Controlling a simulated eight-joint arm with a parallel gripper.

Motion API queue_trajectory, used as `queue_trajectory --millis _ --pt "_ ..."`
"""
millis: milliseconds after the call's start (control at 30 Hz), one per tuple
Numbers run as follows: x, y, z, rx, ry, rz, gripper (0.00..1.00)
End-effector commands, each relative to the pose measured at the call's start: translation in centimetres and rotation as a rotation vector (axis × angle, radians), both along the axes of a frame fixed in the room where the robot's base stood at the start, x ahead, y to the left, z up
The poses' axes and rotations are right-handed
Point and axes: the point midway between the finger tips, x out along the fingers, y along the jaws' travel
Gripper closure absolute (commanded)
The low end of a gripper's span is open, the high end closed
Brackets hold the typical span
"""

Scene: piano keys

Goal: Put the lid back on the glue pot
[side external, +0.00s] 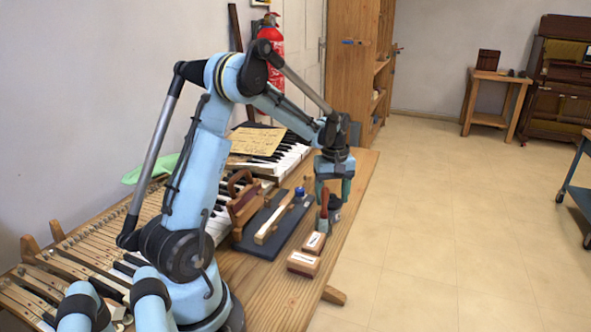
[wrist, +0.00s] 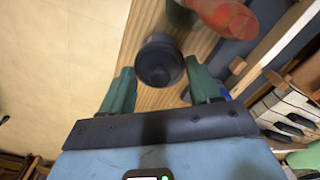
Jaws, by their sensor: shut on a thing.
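My gripper (side external: 334,196) points down over the near right part of the bench, at the right of the dark board. Its two teal fingers (wrist: 162,88) are shut on a dark round piece (wrist: 158,62), which looks like the glue pot's lid. In the side view a dark shape (side external: 334,213) shows low between and below the fingers, close to the bench. I cannot tell there where lid ends and pot begins. The pot's opening is hidden in both views. A red-handled tool (side external: 323,200) stands just left of the gripper; its red part shows in the wrist view (wrist: 228,16).
Two small labelled blocks (side external: 304,262) lie in front of the gripper. A dark board (side external: 266,238) with a pale wooden tool and a small blue-topped thing (side external: 299,191) lies to the left. Piano keys (side external: 290,158) are behind. The bench's right edge (side external: 358,205) is close by.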

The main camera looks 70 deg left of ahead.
Motion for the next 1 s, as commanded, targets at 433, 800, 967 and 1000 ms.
queue_trajectory --millis 433,800,967,1000 --pt "0.0 0.0 -0.09 0.0 0.0 0.0 0.66" --pt "0.0 0.0 -0.13 0.0 0.0 0.0 0.66" --pt "0.0 0.0 -0.13 0.0 0.0 0.0 0.17" --pt "0.0 0.0 -0.13 0.0 0.0 0.0 0.1"
